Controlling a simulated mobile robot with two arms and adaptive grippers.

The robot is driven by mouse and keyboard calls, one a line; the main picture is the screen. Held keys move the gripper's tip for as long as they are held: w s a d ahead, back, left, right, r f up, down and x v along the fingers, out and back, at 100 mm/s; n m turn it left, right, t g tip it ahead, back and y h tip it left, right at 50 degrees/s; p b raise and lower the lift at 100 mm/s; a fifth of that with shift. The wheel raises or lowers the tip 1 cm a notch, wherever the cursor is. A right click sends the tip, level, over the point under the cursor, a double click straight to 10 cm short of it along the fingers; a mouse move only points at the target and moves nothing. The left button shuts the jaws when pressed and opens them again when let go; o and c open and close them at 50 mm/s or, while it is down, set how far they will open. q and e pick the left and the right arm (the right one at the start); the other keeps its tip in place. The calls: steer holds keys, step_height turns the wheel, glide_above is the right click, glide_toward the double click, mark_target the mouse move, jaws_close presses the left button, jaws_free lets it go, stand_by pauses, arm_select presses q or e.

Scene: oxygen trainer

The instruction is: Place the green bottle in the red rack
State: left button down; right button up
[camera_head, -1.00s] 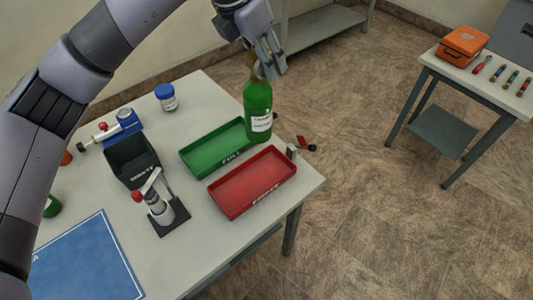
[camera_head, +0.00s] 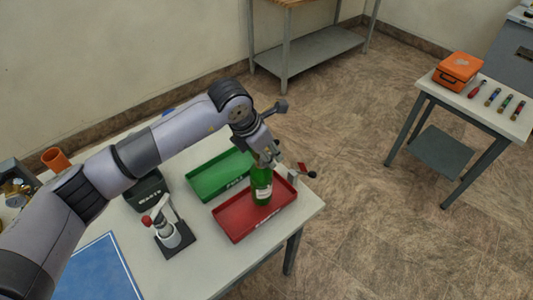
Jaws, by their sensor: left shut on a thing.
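The green bottle (camera_head: 261,188) with a white label is upright at the red rack (camera_head: 232,231), a shallow red tray on the table's right side. Its base appears within the red rack's outline; whether it touches the rack floor I cannot tell. My left gripper (camera_head: 265,157) is shut on the bottle's upper part and hides its neck. My right gripper is not in view.
A green tray (camera_head: 207,183) lies just behind the red rack. A black bin (camera_head: 147,192), a press-like device on a black base (camera_head: 176,243) and a blue mat (camera_head: 92,272) are to the left. A small clamp (camera_head: 293,177) sits at the table's right edge.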

arm_select(q)
steer(key=shift+f, duration=0.85)
steer(key=shift+f, duration=0.2)
steer(key=c, duration=1.1)
jaws_free()
steer(key=shift+o, duration=0.2)
steer(key=shift+r, duration=0.1)
